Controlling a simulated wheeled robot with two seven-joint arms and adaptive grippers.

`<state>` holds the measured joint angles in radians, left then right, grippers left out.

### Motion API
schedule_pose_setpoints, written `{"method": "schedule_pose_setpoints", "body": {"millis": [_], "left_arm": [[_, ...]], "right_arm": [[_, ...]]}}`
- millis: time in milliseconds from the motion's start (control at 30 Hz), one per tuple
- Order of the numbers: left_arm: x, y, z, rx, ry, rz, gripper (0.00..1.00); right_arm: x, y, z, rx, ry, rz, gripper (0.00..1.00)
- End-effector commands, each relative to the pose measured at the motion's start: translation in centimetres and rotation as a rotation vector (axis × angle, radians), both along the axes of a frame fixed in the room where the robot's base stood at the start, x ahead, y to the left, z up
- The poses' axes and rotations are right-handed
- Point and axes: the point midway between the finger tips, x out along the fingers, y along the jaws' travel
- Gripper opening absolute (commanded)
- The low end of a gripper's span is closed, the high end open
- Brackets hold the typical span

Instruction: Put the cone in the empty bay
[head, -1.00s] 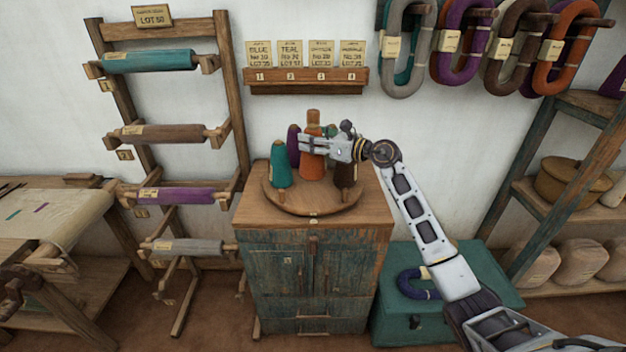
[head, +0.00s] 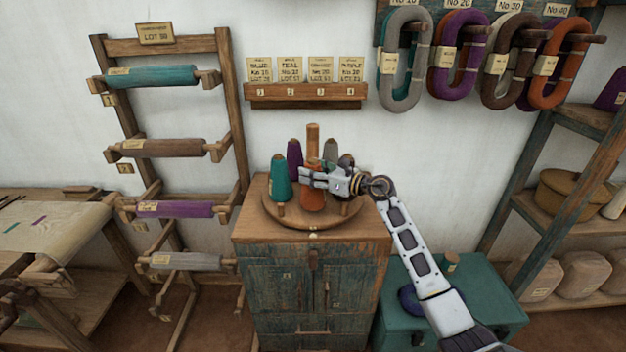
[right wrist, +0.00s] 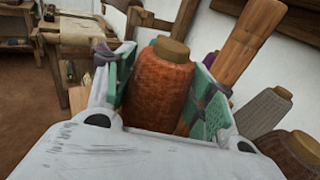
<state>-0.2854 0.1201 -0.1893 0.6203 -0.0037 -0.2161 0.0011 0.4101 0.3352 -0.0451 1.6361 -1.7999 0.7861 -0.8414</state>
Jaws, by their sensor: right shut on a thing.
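My right gripper (head: 308,179) is shut on an orange cone (head: 313,202), and holds it upright in front of the wooden centre post (head: 312,141) of a round wooden turntable (head: 312,224). The right wrist view shows the orange cone (right wrist: 160,88) between both fingers. Its base is over the front part of the turntable, between two short front pegs. I cannot tell whether it touches down. A teal cone (head: 281,180) and a purple cone (head: 294,161) stand left of the post; a grey cone (head: 330,149) and a brown cone (head: 345,164) stand right. My left gripper is out of view.
The turntable stands on a worn blue-green cabinet (head: 310,290). A teal chest (head: 475,285) is at right under my arm. A rack of yarn rolls (head: 165,147) is at left. Yarn hanks (head: 405,60) hang upper right, near a card ledge (head: 305,91).

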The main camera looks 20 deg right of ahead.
Motion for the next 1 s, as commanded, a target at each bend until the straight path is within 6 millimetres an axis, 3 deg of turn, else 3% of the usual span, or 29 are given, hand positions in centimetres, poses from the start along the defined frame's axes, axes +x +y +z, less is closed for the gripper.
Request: {"method": "schedule_pose_setpoints", "body": {"millis": [233, 700, 733, 867, 1000], "left_arm": [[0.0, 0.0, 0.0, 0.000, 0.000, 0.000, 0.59], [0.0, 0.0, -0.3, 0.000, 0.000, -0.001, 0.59], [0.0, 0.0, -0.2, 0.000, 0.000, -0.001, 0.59], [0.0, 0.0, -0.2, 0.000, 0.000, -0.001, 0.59], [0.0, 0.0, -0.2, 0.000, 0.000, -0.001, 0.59]], "right_arm": [[0.0, 0.1, -2.3, 0.002, 0.001, 0.001, 0.10], [0.0, 0.0, -2.7, 0.001, -0.001, 0.000, 0.10], [0.0, 0.0, -2.7, 0.000, 0.000, 0.000, 0.58], [0.0, 0.0, -2.7, 0.000, 0.000, 0.000, 0.75], [0.0, 0.0, -2.7, 0.000, 0.000, 0.000, 0.76]]}}
